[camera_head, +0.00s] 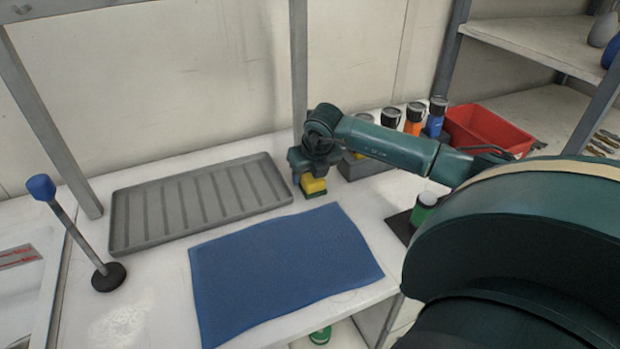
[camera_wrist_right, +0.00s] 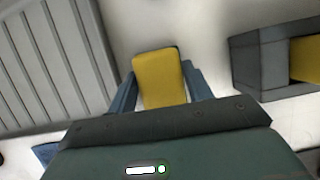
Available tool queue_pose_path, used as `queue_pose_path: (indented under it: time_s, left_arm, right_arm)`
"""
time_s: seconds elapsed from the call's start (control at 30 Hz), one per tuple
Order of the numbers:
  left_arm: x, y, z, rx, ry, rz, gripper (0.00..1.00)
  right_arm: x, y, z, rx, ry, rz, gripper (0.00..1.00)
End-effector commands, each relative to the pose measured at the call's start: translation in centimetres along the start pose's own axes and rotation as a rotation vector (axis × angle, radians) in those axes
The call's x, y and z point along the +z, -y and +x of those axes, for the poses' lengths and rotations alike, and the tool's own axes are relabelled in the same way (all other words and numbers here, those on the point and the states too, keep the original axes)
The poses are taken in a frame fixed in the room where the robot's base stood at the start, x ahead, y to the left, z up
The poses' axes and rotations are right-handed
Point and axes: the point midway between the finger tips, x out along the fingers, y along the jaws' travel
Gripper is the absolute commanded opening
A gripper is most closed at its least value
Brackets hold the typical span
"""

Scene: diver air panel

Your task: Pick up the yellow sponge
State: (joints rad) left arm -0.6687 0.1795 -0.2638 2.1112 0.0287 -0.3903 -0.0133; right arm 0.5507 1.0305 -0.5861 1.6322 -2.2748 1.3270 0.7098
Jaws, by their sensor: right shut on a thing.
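The yellow sponge (camera_head: 313,185) is at my right gripper (camera_head: 311,190), just right of the grey ribbed tray (camera_head: 195,205). In the right wrist view the yellow sponge (camera_wrist_right: 159,78) sits between the two fingers of my right gripper (camera_wrist_right: 160,85), which is shut on it. Its lower end shows a dark green layer in the head view. I cannot tell whether it touches the table. My left gripper is not in view.
A blue mat (camera_head: 280,265) lies in front on the white table. A grey box (camera_wrist_right: 265,65) with something yellow inside is close to the right. Several capped bottles and a red bin (camera_head: 487,130) stand at the back right. A blue-topped post (camera_head: 75,235) stands left.

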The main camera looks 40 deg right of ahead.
Motion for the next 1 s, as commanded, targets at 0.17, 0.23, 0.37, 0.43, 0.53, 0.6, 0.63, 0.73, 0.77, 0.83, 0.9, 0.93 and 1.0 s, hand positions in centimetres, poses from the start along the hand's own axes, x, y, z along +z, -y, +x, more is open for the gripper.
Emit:
queue_pose_path:
  time_s: [0.17,0.23,0.37,0.43,0.53,0.6,0.63,0.73,0.77,0.83,0.9,0.93,1.0]
  left_arm:
    - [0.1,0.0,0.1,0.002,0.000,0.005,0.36]
    - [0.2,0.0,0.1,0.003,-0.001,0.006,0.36]
    - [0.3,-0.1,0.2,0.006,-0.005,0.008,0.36]
    - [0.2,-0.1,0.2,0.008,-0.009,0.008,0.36]
    - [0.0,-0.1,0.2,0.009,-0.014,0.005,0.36]
    - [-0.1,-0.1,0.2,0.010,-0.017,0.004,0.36]
    - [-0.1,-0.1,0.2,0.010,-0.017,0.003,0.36]
    - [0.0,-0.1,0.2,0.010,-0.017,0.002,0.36]
    - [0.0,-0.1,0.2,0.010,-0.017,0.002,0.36]
    - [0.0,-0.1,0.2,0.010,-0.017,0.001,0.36]
    - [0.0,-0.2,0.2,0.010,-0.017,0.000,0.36]
    - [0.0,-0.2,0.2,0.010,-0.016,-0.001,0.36]
    - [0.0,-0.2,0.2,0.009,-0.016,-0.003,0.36]
  right_arm:
    - [0.6,0.0,-1.0,0.001,0.006,0.001,0.27]
    - [1.0,0.0,-2.1,0.002,0.007,0.000,0.27]
    - [2.1,0.0,-4.6,0.002,0.008,0.000,0.27]
    - [2.6,0.0,-5.9,0.001,0.007,0.001,0.27]
    - [3.2,0.0,-7.5,0.001,0.005,0.001,0.27]
    - [3.5,0.0,-8.3,0.001,0.005,0.001,0.27]
    - [3.6,0.0,-8.6,0.001,0.004,0.001,0.27]
    - [3.8,0.0,-9.2,0.001,0.002,0.000,0.27]
    - [3.8,0.0,-9.2,0.001,0.001,0.000,0.27]
    - [3.9,0.0,-9.3,0.001,0.001,0.000,0.27]
    - [3.9,0.0,-9.3,0.000,0.000,0.000,0.27]
    - [3.9,0.0,-9.3,0.000,0.000,0.000,0.27]
    - [3.9,0.0,-9.3,0.000,0.000,0.000,0.49]
